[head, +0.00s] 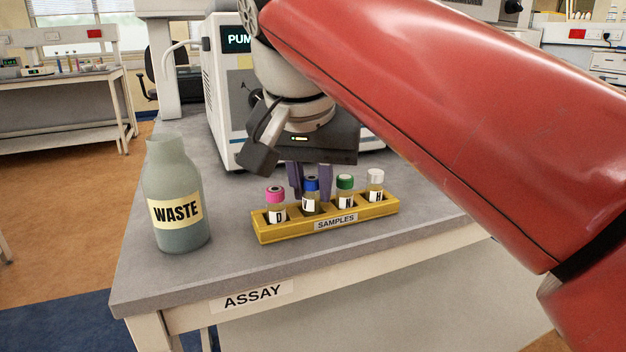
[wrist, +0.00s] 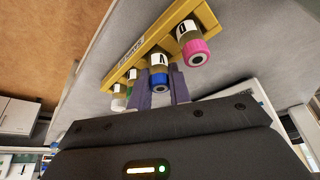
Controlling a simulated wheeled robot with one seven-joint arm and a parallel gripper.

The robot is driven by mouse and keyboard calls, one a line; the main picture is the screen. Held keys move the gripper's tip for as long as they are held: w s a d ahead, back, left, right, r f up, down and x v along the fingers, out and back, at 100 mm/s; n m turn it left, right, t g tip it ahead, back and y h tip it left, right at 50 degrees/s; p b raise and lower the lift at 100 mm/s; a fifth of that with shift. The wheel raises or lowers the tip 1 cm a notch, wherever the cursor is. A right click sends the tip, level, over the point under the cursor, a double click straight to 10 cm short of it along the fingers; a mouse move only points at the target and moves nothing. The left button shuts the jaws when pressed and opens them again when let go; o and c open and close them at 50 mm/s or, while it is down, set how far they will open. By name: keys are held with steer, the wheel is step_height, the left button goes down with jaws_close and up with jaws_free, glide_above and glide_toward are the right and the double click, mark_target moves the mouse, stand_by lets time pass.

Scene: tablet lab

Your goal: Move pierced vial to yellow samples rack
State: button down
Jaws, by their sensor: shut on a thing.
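The yellow samples rack (head: 382,210) stands on the assay bench and holds a pink-capped vial (head: 276,202), a blue-capped vial (head: 311,190), a green-capped vial (head: 345,190) and a white-capped vial (head: 375,184), all upright. My gripper (head: 310,190) reaches down from behind the rack, its purple fingers shut on the blue-capped vial. In the wrist view the fingers flank the blue cap (wrist: 159,80), with the pink cap (wrist: 197,54) to the right. I cannot tell which cap is pierced. The lower part of the gripped vial is hidden by the rack.
A waste bottle (head: 177,200) stands left of the rack, apart from it. A white pump machine (head: 222,90) stands behind. My red arm covers the right side of the head view. Bench top between bottle and rack is clear.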

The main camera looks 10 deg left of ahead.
steer(key=shift+f, duration=0.3)
steer(key=c, duration=1.2)
jaws_free()
steer(key=shift+r, duration=0.15)
